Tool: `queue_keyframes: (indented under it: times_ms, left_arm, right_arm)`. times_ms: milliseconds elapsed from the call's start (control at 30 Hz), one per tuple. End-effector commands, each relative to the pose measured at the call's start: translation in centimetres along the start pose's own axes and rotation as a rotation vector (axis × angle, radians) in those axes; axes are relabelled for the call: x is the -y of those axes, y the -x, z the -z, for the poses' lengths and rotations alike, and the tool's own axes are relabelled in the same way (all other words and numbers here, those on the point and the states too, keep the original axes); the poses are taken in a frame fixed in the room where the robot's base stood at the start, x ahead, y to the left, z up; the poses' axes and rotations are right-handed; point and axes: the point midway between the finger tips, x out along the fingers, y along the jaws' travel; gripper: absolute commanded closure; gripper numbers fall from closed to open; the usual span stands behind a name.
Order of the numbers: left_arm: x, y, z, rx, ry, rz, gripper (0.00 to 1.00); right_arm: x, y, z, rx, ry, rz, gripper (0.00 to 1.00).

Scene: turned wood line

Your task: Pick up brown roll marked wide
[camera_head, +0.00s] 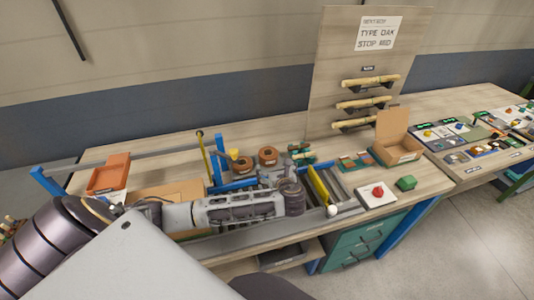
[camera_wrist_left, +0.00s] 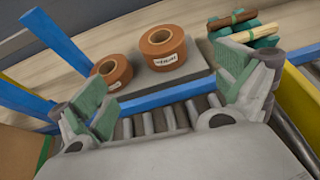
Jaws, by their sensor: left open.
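Two brown rolls stand side by side on a grey plate (camera_wrist_left: 175,74) behind a blue rail. In the left wrist view the right roll (camera_wrist_left: 162,50) is larger and has a white label with small lettering that I cannot read surely. The left roll (camera_wrist_left: 114,69) is smaller, its label partly seen. In the head view they are the left roll (camera_head: 241,166) and the right roll (camera_head: 268,156). My left gripper (camera_wrist_left: 165,88) is open and empty, its fingers spread before the rolls, apart from them. In the head view my left gripper (camera_head: 289,196) lies over the conveyor. My right gripper is not seen.
A blue rail (camera_wrist_left: 165,99) and conveyor rollers (camera_wrist_left: 153,122) lie between gripper and rolls. A yellow bar (camera_head: 318,186) stands right of the gripper. Green and brown sticks (camera_wrist_left: 236,35) lie right of the rolls.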

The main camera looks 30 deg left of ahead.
Motion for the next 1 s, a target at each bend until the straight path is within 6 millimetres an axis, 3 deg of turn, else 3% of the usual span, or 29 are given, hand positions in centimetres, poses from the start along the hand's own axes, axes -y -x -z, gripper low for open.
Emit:
queue_keyframes:
  times_ms: [567,1000]
  left_arm:
    - [0.0,-0.5,-0.2,0.008,-0.01,-0.002,0.0]
    - [0.0,-5.1,-0.4,0.008,-0.011,-0.003,0.0]
  right_arm:
    - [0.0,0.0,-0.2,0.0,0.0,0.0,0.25]
    - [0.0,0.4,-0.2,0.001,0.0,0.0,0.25]
